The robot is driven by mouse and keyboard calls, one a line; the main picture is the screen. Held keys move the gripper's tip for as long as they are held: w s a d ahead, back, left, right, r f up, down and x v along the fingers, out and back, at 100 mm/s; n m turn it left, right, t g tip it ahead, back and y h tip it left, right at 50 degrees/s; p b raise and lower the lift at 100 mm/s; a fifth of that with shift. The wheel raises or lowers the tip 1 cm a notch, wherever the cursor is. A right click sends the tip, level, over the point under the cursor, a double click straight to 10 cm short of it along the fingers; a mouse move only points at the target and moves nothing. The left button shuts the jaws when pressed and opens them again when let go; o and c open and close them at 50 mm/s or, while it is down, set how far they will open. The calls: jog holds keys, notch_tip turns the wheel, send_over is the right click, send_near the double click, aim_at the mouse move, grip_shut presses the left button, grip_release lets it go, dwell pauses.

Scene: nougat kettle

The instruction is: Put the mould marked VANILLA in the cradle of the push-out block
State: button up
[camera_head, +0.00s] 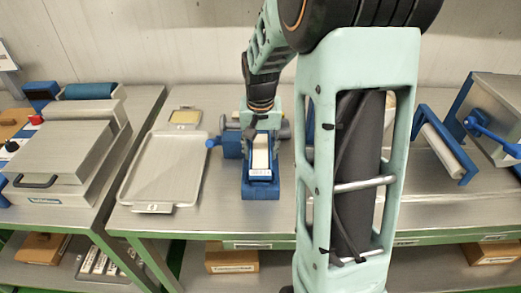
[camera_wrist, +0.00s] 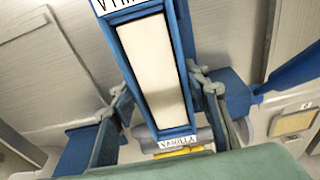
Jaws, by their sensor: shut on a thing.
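The mould marked VANILLA (camera_wrist: 162,68) is a long blue frame around a cream-white bar, with white name labels at both ends. In the head view the mould (camera_head: 260,158) lies lengthwise over the blue push-out block (camera_head: 260,193). My gripper (camera_wrist: 160,92) is shut on the mould, one finger on each long side; in the head view my gripper (camera_head: 262,122) is at the mould's far end. The mould and my gripper hide most of the cradle. I cannot tell whether the mould rests in it or is held just above.
A grey tray (camera_head: 142,197) and a small plate with a yellowish top (camera_head: 185,117) are left of the block. A grey lidded box (camera_head: 62,152) stands farther left. A blue frame with a pale roller (camera_head: 446,152) is at right. My arm hides the bench right of the block.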

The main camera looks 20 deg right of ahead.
jog(key=shift+f+b, duration=0.4)
jog(key=shift+f, duration=0.05)
dwell(0.8)
jog(key=o, duration=1.9)
jog(key=shift+r+p, duration=2.95)
jog(key=shift+r, duration=1.05)
